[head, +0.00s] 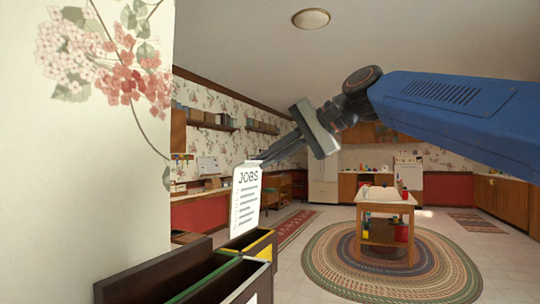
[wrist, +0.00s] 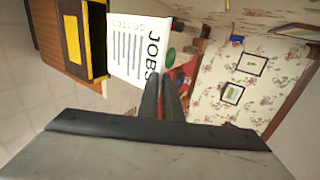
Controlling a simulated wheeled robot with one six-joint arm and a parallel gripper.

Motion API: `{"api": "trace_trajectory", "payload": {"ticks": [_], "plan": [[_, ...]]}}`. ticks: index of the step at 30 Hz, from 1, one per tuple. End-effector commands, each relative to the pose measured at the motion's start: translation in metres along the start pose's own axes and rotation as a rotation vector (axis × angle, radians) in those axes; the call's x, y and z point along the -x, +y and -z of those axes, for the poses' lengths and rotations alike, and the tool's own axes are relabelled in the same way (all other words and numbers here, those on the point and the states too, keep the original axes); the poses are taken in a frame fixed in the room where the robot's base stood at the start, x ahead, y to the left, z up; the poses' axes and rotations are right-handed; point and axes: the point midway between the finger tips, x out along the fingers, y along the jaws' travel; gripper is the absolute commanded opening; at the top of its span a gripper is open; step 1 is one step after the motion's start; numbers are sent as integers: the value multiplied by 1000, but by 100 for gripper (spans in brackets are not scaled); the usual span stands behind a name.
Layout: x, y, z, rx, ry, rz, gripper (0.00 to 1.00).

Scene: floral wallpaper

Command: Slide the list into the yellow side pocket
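The list, a white sheet headed JOBS (head: 246,198), hangs upright from my gripper (head: 262,160) in the head view. My gripper is shut on its top edge. The sheet also shows in the wrist view (wrist: 135,50), between the fingers (wrist: 165,82) and a dark pocket. The yellow side pocket (head: 262,243), dark with a yellow-trimmed rim, is below the sheet. The sheet's lower edge is close to that rim; I cannot tell whether it is inside the opening. The pocket's yellow front panel shows in the wrist view (wrist: 71,38).
A green-trimmed dark pocket (head: 205,280) stands beside the yellow one, nearer the camera. A flowered wall (head: 100,180) fills the left. A wooden table (head: 385,198) stands on a round rug (head: 330,260) farther off. Open floor lies right of the pockets.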

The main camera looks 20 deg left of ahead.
Motion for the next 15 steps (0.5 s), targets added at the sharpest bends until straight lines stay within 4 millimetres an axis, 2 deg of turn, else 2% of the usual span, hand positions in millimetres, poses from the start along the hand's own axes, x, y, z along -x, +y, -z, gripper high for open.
{"api": "trace_trajectory", "payload": {"ticks": [15], "plan": [[-3, 7, 0, 0, -1, 1, 0]]}}
